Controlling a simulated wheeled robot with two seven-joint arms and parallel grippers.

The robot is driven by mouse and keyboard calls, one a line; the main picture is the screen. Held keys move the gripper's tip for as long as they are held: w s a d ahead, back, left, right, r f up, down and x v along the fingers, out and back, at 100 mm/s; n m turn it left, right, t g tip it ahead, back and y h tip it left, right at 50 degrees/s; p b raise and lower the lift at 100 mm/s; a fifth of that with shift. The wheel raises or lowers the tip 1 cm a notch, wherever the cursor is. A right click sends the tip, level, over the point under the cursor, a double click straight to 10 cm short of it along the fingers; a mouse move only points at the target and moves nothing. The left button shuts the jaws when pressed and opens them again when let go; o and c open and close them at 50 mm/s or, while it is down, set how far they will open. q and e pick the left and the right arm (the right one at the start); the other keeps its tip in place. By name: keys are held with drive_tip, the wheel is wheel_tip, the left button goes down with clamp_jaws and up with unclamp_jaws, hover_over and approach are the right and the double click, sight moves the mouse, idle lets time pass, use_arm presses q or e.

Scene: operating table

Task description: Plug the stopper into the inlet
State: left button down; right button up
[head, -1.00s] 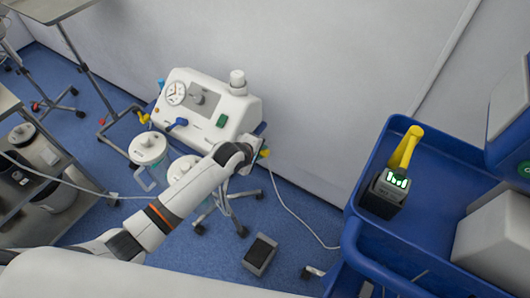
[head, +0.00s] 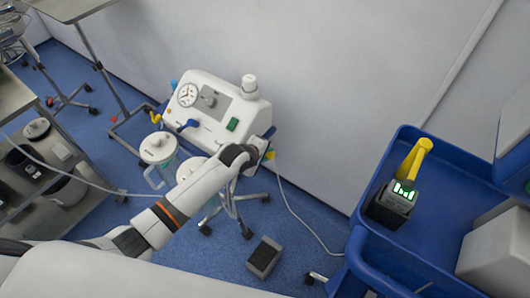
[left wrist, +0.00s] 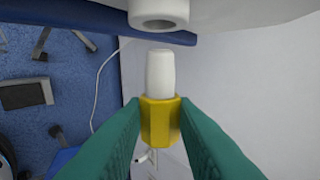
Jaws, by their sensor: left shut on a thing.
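My left gripper (head: 262,153) is at the right side of the white suction machine (head: 220,112). In the left wrist view, its green fingers (left wrist: 160,122) are shut on the stopper, which has a yellow body (left wrist: 160,130) and a white tip (left wrist: 160,72). A white round inlet with a dark hole (left wrist: 159,20) is at the top of the wrist view. The tip points towards the inlet, with a small gap between them in the picture. The inlet cannot be made out in the head view. My right gripper is not in view.
A clear-walled canister with a white lid (head: 158,147) stands in front of the machine. A foot pedal (head: 264,257) and cable are on the blue floor. A blue cart (head: 455,165) at the right holds a dark device with a yellow handle (head: 410,160).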

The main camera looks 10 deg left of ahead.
use_arm(q)
drive_tip(key=shift+p, duration=0.75)
idle(1.1)
drive_tip(key=shift+w+a, duration=0.25)
drive_tip(key=shift+a, duration=0.4)
drive_tip(key=shift+w+a, duration=0.25)
drive_tip(key=shift+a, duration=0.4)
drive_tip(key=shift+w+a, duration=0.1)
drive_tip(key=shift+a, duration=0.15)
drive_tip(key=c, duration=1.1)
unclamp_jaws()
drive_tip(key=p+v, duration=0.1)
drive_tip(key=v, duration=1.1)
